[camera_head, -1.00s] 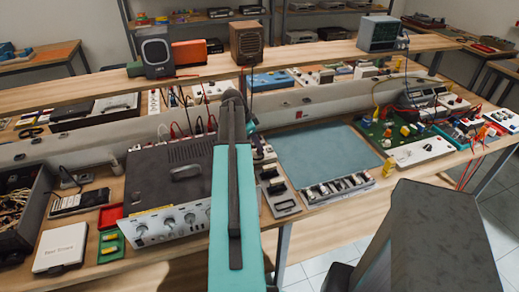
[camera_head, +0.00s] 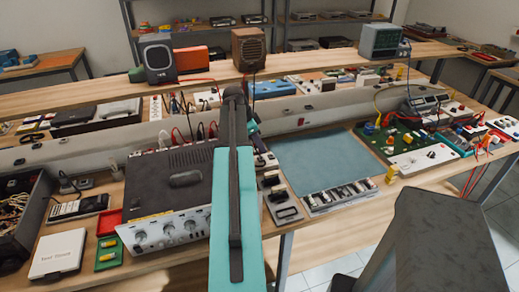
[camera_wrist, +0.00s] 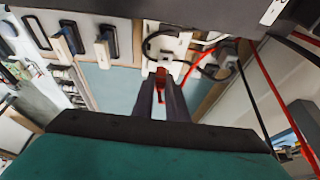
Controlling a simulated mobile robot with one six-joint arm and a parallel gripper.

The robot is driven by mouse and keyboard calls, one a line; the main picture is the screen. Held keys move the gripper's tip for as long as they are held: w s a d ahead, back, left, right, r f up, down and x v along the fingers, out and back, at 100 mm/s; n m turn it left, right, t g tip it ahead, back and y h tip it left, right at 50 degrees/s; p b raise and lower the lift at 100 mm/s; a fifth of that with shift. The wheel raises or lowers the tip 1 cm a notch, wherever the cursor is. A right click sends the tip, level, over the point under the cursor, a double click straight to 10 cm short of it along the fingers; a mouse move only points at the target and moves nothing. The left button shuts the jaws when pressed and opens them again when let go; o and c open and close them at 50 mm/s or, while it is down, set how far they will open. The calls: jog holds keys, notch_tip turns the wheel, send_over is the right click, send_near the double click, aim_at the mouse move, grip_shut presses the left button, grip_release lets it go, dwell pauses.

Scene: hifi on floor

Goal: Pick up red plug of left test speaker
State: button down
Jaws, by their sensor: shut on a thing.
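In the wrist view my gripper (camera_wrist: 162,78) is shut on a small red plug (camera_wrist: 160,92), which shows between its two dark fingers. A red lead (camera_wrist: 197,62) curves up to the right close to the fingertips; where it joins the plug is not clear. In the head view my arm hides the gripper's fingers and the plug. The left test speaker (camera_head: 157,57) is dark grey and stands on the raised shelf, to the left of my arm. A red lead (camera_head: 194,79) lies on the shelf beside it.
A brown speaker (camera_head: 248,47) and a grey-green unit (camera_head: 380,41) stand on the same shelf (camera_head: 320,60). A black amplifier (camera_head: 165,190) with plugged leads sits below, left of my arm. A blue-green mat (camera_head: 322,160) lies clear to the right. Black and red leads (camera_wrist: 268,90) hang at right in the wrist view.

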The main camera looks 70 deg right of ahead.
jog(key=s+a+r+b, duration=0.1)
jog(key=s+a+b, duration=0.2)
jog(key=a, duration=1.1)
jog(key=s, duration=0.3)
jog(key=shift+s+r, duration=0.2)
jog(key=shift+s, duration=0.15)
jog(key=shift+r, duration=0.1)
